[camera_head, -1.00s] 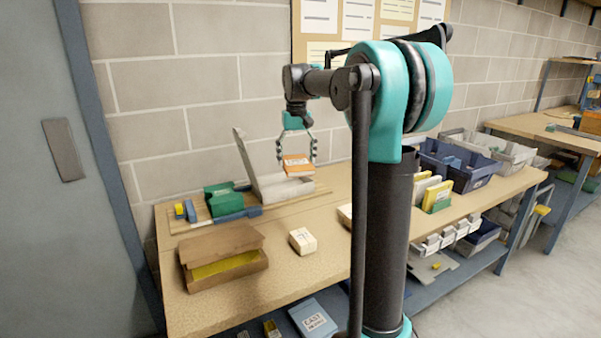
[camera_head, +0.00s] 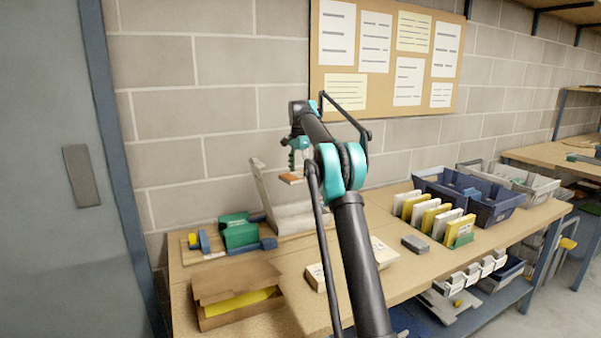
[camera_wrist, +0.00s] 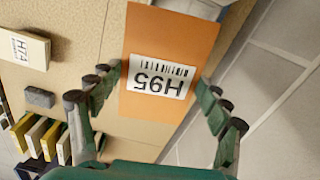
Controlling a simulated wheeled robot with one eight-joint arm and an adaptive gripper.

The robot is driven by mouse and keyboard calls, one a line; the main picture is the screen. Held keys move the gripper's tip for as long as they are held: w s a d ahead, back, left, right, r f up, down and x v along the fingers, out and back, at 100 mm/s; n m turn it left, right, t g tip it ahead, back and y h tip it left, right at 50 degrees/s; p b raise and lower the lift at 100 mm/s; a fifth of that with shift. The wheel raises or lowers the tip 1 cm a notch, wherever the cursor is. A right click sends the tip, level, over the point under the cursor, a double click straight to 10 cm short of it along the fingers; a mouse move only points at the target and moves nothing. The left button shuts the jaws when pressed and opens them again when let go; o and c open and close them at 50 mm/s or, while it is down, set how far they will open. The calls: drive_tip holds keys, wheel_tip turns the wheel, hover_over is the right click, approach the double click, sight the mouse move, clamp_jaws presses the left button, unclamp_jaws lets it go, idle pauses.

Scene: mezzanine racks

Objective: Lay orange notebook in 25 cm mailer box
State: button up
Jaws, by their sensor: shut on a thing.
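My gripper (camera_head: 298,158) is shut on the orange notebook (camera_head: 291,178), which hangs above the back of the bench. In the wrist view the notebook (camera_wrist: 180,35) carries a white H95 label and lies between my fingers (camera_wrist: 160,88). A pale open box (camera_head: 293,218) with its lid raised stands below and behind it, against the wall. A brown cardboard box (camera_head: 215,312) with an open lid and yellow inside stands at the front left. I cannot tell from any marking which is the 25 cm mailer box. The notebook appears clear of both.
Green (camera_head: 238,232) and blue items stand left of the pale box. My arm hides part of the bench middle, where pale boxes (camera_head: 384,253) lie. A grey block (camera_head: 415,244), upright yellow and white packets (camera_head: 432,217) and blue bins (camera_head: 492,208) are on the right.

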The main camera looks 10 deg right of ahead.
sight(298, 173)
drive_tip(key=shift+w+f+m, duration=0.35)
drive_tip(key=shift+w, duration=0.25)
drive_tip(key=shift+w+f+m, duration=0.35)
drive_tip(key=shift+w, duration=0.2)
drive_tip(key=shift+w+f, duration=0.1)
drive_tip(key=shift+f, duration=9.5)
drive_tip(key=o, duration=1.3)
drive_tip(key=shift+r, duration=0.1)
